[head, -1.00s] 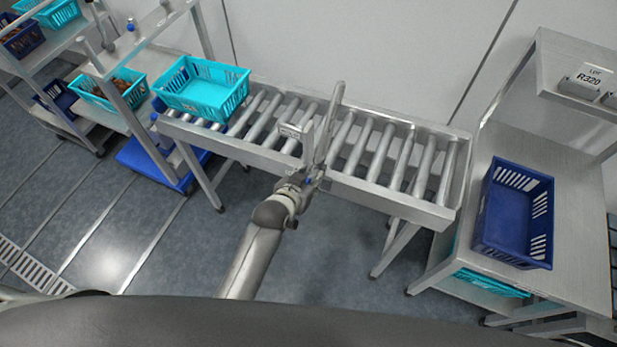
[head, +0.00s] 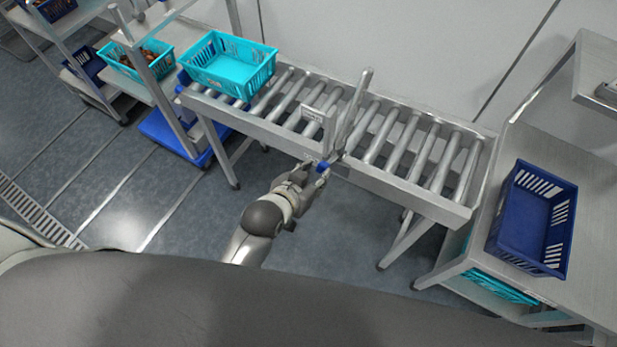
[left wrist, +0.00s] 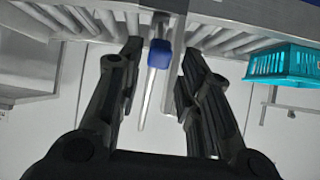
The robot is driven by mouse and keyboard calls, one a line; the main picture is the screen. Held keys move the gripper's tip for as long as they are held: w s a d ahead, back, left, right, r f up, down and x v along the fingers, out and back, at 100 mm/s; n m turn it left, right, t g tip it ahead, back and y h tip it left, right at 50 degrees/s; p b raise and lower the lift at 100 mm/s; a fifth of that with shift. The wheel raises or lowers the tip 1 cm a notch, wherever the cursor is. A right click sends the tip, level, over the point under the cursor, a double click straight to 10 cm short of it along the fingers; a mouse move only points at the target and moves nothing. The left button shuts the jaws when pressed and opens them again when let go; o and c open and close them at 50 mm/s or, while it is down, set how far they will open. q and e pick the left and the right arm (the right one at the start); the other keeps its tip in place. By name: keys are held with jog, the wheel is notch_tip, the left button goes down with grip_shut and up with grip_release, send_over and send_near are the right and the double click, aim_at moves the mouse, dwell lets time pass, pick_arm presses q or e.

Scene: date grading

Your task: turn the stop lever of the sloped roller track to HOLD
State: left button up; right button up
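The sloped roller track (head: 405,185) runs across the middle of the head view. Its stop lever has a blue knob (head: 322,168) at the front rail, below a small sign plate (head: 313,115) whose text is too small to read. A flat metal bar (head: 354,108) rises beside the sign. My left gripper (head: 309,177) is open at the front of the track, close to the knob. In the left wrist view the blue knob (left wrist: 160,57) shows between the two fingers, with clear space on both sides. My right gripper is not in view.
A turquoise basket (head: 190,72) sits on the track's left end. A dark blue crate (head: 510,237) stands on the metal table at right. A shelf rack with baskets of dates (head: 110,52) is at left. The floor before the track is clear.

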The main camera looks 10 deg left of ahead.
pick_arm(q)
jog(key=shift+v, duration=1.35)
